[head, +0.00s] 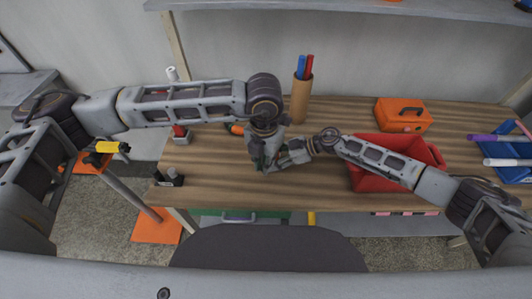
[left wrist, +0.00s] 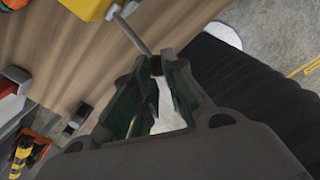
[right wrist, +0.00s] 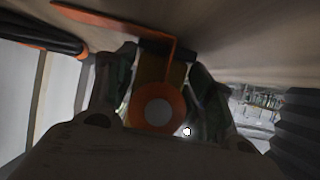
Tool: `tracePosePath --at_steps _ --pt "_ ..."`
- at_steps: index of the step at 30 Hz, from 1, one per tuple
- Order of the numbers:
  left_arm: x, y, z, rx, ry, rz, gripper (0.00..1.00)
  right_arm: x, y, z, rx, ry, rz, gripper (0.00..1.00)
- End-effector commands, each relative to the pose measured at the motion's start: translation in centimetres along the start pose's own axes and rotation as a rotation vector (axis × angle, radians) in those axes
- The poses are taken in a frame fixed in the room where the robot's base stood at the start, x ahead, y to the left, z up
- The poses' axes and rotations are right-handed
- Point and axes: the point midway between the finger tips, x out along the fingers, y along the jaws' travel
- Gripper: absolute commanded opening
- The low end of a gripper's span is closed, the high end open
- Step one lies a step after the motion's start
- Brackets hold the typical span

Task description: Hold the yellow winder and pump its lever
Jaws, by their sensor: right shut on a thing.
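The yellow winder (left wrist: 85,8) shows at the top of the left wrist view; in the head view my arms hide it. Its thin grey lever (left wrist: 130,32) runs from it to a dark end between the fingertips of my left gripper (left wrist: 157,68). The fingers are close together there, but I cannot tell whether they grip it. My left gripper also shows in the head view (head: 258,163). My right gripper (right wrist: 160,85) is shut on the winder, whose yellow-brown part and orange ring (right wrist: 155,105) show between its fingers. In the head view both grippers meet above the table.
The wooden table (head: 235,190) carries a brown tube with pens (head: 301,98), a red bin (head: 375,180), an orange case (head: 404,114) and a blue rack (head: 510,160). A small black item (head: 169,178) stands at the left front. A shelf (head: 340,6) hangs above.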

Motion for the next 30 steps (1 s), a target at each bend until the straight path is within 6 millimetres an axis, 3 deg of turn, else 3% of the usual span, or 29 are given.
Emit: tracePosePath --at_steps 9,30 --pt "-1.21 0.24 0.4 0.0 0.001 0.0 0.12 -0.04 0.05 0.02 0.0 0.0 0.001 0.4" --pt "-0.67 0.17 0.28 0.0 0.0 0.0 0.12 -0.01 0.01 0.03 0.0 0.0 0.0 0.4"
